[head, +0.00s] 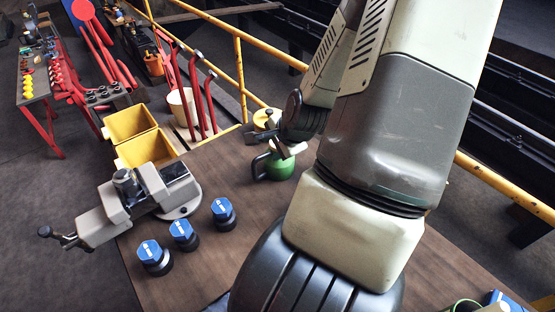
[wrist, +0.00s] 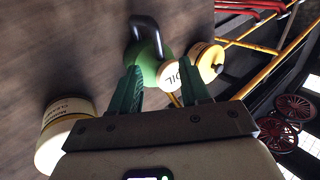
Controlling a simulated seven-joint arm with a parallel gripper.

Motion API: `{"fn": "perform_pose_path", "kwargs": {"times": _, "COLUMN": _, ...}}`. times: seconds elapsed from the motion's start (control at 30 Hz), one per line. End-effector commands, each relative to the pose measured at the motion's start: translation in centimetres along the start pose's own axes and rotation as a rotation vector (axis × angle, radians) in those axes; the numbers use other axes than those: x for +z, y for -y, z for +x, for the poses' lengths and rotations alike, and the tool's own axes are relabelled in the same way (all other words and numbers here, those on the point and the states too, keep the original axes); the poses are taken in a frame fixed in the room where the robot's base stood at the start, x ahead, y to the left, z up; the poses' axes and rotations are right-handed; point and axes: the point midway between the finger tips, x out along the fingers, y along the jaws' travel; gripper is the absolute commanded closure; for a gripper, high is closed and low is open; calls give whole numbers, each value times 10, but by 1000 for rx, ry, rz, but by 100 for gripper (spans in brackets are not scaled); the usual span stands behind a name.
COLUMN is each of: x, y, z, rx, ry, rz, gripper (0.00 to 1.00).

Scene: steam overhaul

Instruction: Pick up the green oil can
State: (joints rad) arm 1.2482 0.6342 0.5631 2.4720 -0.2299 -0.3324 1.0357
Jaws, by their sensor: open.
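The green oil can (head: 279,169) stands on the brown workbench (head: 190,262), with its black handle out to the left in the head view. My gripper (head: 284,146) is at the top of the can in that view. In the wrist view the oil can (wrist: 146,64) shows just beyond and between the fingertips, nearer the left finger. A cream label reading OIL shows beside it. My gripper (wrist: 160,68) is open, with its two green fingers apart, and nothing is held. Whether a finger touches the can I cannot tell.
A yellow-topped cream tin (wrist: 207,62) stands close beside the can. Another cream tin (wrist: 62,135) is at lower left in the wrist view. A grey vise (head: 135,200), several blue-topped pieces (head: 183,233) and yellow bins (head: 145,150) are at left. Yellow railings (head: 240,75) run behind.

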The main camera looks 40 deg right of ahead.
Motion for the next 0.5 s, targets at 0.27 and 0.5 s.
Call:
{"fn": "perform_pose_path", "kwargs": {"times": 0.27, "x": 0, "y": 0, "z": 29, "rx": 1, "ry": 0, "rz": -2, "gripper": 54}}
{"fn": "perform_pose_path", "kwargs": {"times": 0.5, "x": -1, "y": -2, "z": 63, "rx": 1, "ry": 2, "rz": -4, "gripper": 54}}
